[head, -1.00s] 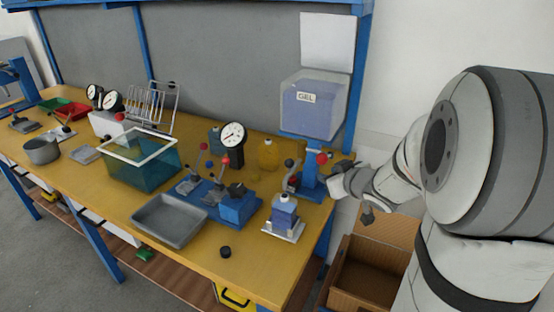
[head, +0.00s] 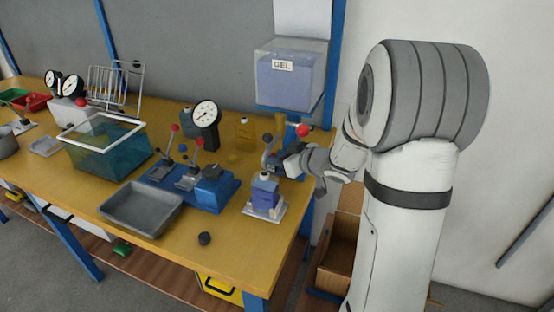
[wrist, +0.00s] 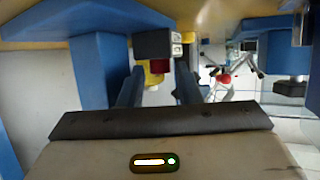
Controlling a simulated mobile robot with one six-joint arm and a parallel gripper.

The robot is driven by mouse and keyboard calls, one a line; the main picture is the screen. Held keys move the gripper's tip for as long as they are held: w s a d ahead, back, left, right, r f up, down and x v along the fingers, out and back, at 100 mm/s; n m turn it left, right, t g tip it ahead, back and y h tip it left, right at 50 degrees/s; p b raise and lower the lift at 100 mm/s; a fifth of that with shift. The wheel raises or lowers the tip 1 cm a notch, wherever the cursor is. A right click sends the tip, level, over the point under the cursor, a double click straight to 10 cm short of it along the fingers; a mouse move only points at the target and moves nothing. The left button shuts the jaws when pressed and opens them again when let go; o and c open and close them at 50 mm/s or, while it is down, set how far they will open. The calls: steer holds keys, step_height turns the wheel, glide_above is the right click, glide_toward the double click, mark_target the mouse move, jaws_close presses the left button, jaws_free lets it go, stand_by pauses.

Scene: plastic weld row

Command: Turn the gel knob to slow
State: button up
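The gel dispenser is a clear box labelled GEL (head: 290,75) on a blue stand at the back right of the bench. A red ball (head: 303,130) shows below it by the stand. My gripper (head: 286,162) is in front of the lower stand, and its fingertips are hard to make out there. In the wrist view my gripper (wrist: 157,88) has its two dark fingers apart. A dark block with a red part (wrist: 158,67) and a yellow bit shows between or beyond them; contact is not visible. I cannot tell which part is the gel knob, or its setting.
A dial gauge (head: 206,115), lever fixtures (head: 205,190), a grey tray (head: 142,208) and a teal bin (head: 105,155) stand to the left. A cardboard box (head: 338,250) is below the bench's right end.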

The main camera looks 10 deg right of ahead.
jaws_close()
steer(key=shift+w+d+r+n+y+p, duration=0.15)
steer(key=shift+r+n+y+p, duration=0.2)
steer(key=shift+p, duration=0.9)
steer(key=shift+f+n+g+y+p, duration=0.3)
steer(key=shift+n+g+y+p, duration=0.15)
steer(key=shift+g+p, duration=0.1)
jaws_free()
steer(key=shift+f+b, duration=0.15)
steer(key=shift+b, duration=0.2)
